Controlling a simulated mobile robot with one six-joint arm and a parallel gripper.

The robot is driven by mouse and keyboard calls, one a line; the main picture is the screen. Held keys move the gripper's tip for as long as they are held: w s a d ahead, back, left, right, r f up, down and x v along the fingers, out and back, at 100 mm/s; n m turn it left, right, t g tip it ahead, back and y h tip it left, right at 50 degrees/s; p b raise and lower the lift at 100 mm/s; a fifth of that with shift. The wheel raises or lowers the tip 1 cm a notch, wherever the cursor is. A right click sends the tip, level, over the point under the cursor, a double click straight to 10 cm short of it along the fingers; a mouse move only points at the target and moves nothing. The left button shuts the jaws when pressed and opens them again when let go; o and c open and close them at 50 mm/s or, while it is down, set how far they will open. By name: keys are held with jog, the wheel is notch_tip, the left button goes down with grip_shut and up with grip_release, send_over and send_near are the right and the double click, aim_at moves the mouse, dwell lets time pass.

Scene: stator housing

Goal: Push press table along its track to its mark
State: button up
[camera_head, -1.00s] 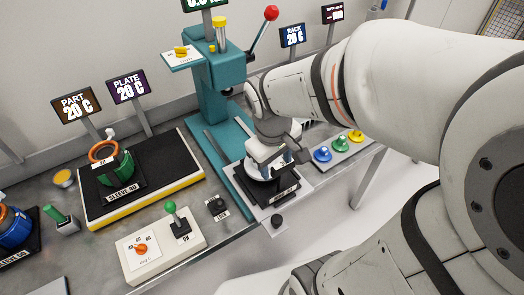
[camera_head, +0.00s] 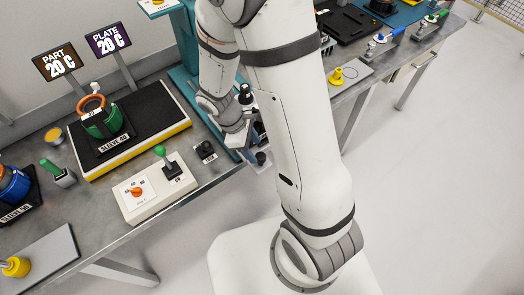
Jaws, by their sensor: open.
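The press (camera_head: 185,40) is teal and stands behind my arm. Its teal base with the track (camera_head: 188,80) shows only in part. The press table is mostly hidden behind my arm and gripper; only small dark parts show beside the gripper, so I cannot tell where it sits against its mark. A light plate with a black knob (camera_head: 262,158) sticks out at the front end of the press. My gripper (camera_head: 241,140) is open, low at the front of the press, left of that knob. I cannot tell whether it touches the press table.
Left of the press are a hot plate (camera_head: 165,110) bearing a green sleeve (camera_head: 103,122), a lever box (camera_head: 140,205) with a green-topped lever, and a small black knob (camera_head: 206,149). A yellow knob (camera_head: 337,76) and levers stand to the right. Open floor lies in front.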

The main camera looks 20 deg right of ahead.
aim_at(260, 155)
jog(key=shift+x, duration=1.95)
jog(key=shift+d, duration=0.1)
jog(key=shift+c, duration=0.5)
